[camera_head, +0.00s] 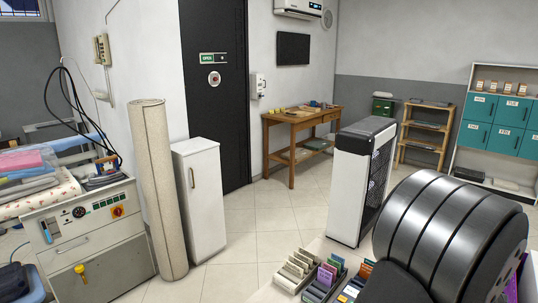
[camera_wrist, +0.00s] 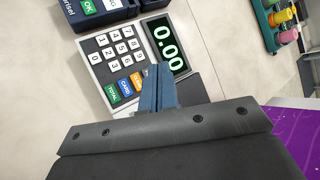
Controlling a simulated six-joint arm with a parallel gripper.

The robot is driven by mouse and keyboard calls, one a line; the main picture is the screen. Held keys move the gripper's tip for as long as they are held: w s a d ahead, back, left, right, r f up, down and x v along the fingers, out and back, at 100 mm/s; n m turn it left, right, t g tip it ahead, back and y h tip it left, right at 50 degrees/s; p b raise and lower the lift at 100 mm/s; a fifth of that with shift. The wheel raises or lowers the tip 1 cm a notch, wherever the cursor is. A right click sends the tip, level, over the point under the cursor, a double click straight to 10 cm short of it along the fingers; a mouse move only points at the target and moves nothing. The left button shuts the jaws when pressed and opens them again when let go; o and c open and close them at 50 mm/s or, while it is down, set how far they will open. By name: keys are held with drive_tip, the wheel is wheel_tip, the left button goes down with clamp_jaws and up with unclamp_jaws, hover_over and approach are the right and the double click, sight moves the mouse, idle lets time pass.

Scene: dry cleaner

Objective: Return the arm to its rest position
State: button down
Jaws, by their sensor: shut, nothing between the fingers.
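My gripper (camera_wrist: 158,88) shows in the wrist view, its two blue-grey fingers shut together with nothing between them. They overlap the view of a till keypad (camera_wrist: 122,63) with numbered keys and coloured buttons, close to its display (camera_wrist: 165,46) reading 0.00. I cannot tell how high the fingers are above it. In the camera_head view the gripper is out of sight; a large dark ribbed part of my arm fills the lower right and hides what lies behind it.
A card terminal (camera_wrist: 100,8) and a green rack of coloured spools (camera_wrist: 280,22) lie near the till. A purple item (camera_wrist: 296,130) is at the right. In the camera_head view, card holders (camera_head: 322,279) stand on the counter near my arm. A white heater-like unit (camera_head: 360,180) stands beyond.

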wheel_tip(320, 180, down, 6)
drive_tip(key=shift+r, duration=0.25)
drive_tip(key=w+a+r+n+g+h, duration=0.1)
drive_tip(key=w+a+r+n+g, duration=0.1)
drive_tip(key=w+a+r+n, duration=0.4)
drive_tip(key=w+a+r+n+g+h, duration=0.1)
drive_tip(key=w+a+r+n+g, duration=0.15)
drive_tip(key=r+n, duration=0.45)
drive_tip(key=w+a+r+n+g+h, duration=0.1)
drive_tip(key=w+a+r+n+g, duration=0.1)
drive_tip(key=w+a+r+n, duration=0.5)
drive_tip(key=d+f+m, duration=0.1)
drive_tip(key=d+f, duration=0.3)
drive_tip(key=f, duration=0.3)
drive_tip(key=v, duration=0.9)
drive_tip(key=shift+w+r, duration=0.25)
drive_tip(key=shift+r, duration=0.05)
